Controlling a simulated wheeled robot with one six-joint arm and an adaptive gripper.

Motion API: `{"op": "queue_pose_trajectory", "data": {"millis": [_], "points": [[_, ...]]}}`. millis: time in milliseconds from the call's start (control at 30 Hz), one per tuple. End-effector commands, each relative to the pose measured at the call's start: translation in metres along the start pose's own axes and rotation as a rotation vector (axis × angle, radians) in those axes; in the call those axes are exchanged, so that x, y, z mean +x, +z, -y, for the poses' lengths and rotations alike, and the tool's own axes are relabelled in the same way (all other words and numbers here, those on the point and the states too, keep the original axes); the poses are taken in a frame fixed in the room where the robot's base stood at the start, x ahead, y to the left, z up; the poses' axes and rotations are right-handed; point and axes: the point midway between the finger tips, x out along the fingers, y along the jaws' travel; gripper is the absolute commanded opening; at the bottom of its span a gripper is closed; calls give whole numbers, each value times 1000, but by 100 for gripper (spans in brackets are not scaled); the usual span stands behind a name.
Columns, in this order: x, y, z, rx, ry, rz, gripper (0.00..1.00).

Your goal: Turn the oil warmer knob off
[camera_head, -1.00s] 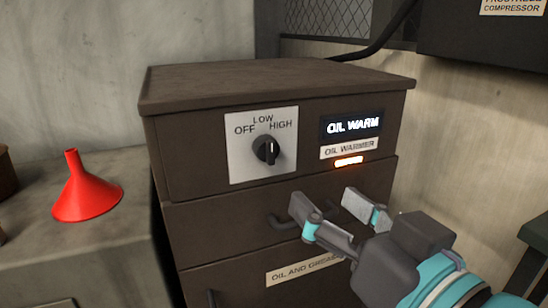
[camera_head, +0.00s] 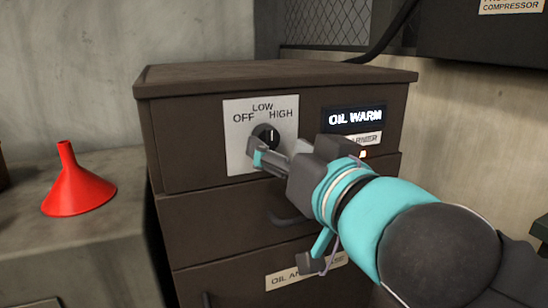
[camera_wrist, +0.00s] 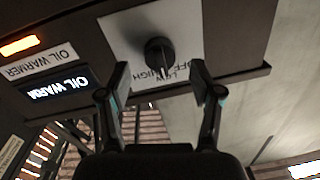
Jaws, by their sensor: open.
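The oil warmer knob (camera_head: 266,134) is round and black, on a white plate (camera_head: 236,156) marked OFF, LOW and HIGH. Its pale pointer mark faces roughly upward in the head view; I cannot tell its exact setting. My gripper (camera_head: 279,154) is open just in front of the plate, by the knob's lower side, and partly covers the plate. In the wrist view, which shows the labels upside down, the knob (camera_wrist: 160,52) lies beyond the fingertips, between their lines. My gripper (camera_wrist: 158,76) appears empty there, and no contact with the knob is visible.
The lit OIL WARM display (camera_head: 354,118) is right of the plate, with an orange light (camera_wrist: 19,45) below its label. The dark cabinet (camera_head: 200,215) has drawer handles below. A red funnel (camera_head: 77,185) stands on the grey counter (camera_head: 100,225) at left.

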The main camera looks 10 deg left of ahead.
Motion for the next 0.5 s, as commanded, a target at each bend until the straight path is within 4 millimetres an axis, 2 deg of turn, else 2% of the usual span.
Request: {"op": "queue_pose_trajectory", "data": {"millis": [200,500], "points": [[22,2,0,0,0,0,65],[29,0,0,0,0,0,65]]}}
